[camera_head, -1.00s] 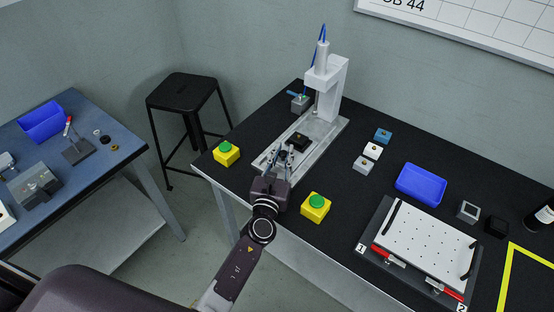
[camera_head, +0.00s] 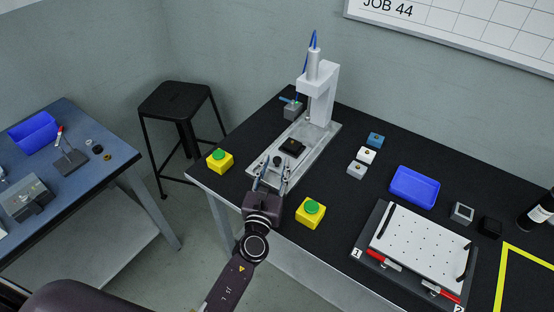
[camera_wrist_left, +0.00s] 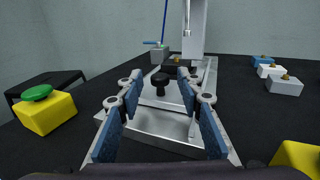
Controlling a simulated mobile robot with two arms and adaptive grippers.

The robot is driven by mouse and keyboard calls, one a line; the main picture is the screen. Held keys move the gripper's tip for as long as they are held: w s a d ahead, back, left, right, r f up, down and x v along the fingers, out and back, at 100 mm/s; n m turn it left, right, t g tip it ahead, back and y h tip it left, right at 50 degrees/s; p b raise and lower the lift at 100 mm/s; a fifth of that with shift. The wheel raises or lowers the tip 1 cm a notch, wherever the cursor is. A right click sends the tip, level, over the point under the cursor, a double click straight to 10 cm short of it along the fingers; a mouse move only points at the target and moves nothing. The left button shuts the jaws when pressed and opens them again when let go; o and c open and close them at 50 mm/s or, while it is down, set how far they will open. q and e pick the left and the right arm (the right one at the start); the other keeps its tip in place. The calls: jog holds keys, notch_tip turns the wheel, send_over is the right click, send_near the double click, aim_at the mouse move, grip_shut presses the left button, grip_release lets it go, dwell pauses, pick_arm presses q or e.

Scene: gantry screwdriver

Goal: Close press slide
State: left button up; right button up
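The press (camera_head: 318,92) is a white column with a cylinder head and blue hose, standing at the back of a grey metal base (camera_head: 326,140). The slide on this base carries a black block (camera_head: 292,147), which sits in front of the press head. A black round knob (camera_head: 277,160) stands at the slide's front; it also shows in the left wrist view (camera_wrist_left: 160,80). My left gripper (camera_head: 272,170) is open and empty at the base's front end. In the left wrist view the knob appears between its spread fingers (camera_wrist_left: 160,95), apart from both. My right gripper is not in view.
Yellow boxes with green buttons stand left (camera_head: 219,161) and right (camera_head: 311,212) of the gripper. Small blocks (camera_head: 367,155), a blue tray (camera_head: 414,185) and a white perforated plate (camera_head: 420,242) lie to the right. A black stool (camera_head: 174,101) stands left of the table.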

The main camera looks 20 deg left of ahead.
pick_arm(q)
jog(key=s, duration=0.9)
jog(key=shift+s+d, duration=0.2)
